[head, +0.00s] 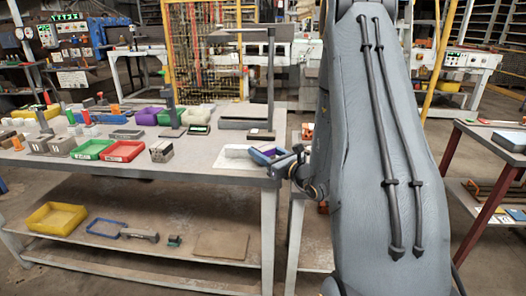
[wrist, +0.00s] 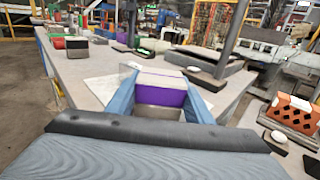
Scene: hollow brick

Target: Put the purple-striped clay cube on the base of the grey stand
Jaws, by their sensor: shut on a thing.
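The purple-striped clay cube (wrist: 160,97) is between the two blue fingers of my gripper (wrist: 163,100) in the wrist view. It has a pale top, a purple band and a grey-brown lower part. In the head view my gripper (head: 272,155) is at the front right of the workbench, partly hidden by my arm, with a bit of purple showing. A tall grey stand (head: 270,90) rises behind it, with a flat grey base (head: 245,123) on the bench. The stand's post (wrist: 233,35) and base (wrist: 208,52) show beyond the cube in the wrist view.
A white sheet (head: 236,160) lies on the workbench near the gripper. A shorter dark post (head: 169,100) stands further left. Green (head: 91,149) and red (head: 122,151) trays and a small grey block (head: 161,151) are left. An orange hollow brick (wrist: 292,112) sits at right in the wrist view.

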